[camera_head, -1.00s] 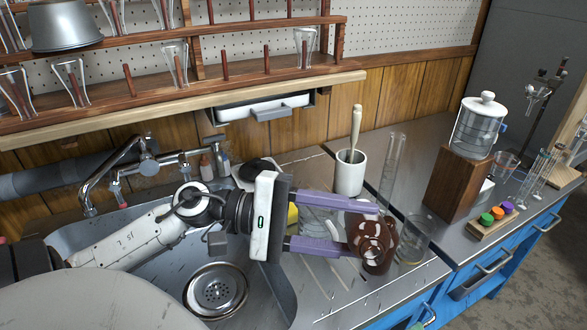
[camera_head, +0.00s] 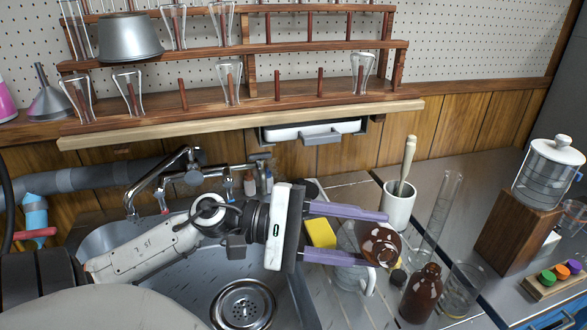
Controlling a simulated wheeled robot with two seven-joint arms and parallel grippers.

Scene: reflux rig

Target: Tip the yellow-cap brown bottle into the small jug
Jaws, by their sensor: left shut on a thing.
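My left gripper (camera_head: 386,239) comes in from the left, its purple fingers shut on a brown bottle (camera_head: 380,246). The bottle is strongly tilted, with a round end facing the camera; I cannot make out a yellow cap on it. A clear glass jug (camera_head: 370,282) with a handle stands on the counter below and behind the fingers, partly hidden by them. The bottle overlaps the jug's right side in the picture; whether liquid flows is not visible. A second brown bottle (camera_head: 421,294) stands upright to the right. My right gripper is not in view.
A glass beaker (camera_head: 462,287), a tall measuring cylinder (camera_head: 436,218) and a white mortar with pestle (camera_head: 399,206) stand close on the right. A yellow sponge (camera_head: 320,233) lies behind the fingers. The sink (camera_head: 285,292) is at the left, under a wooden shelf (camera_head: 245,112).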

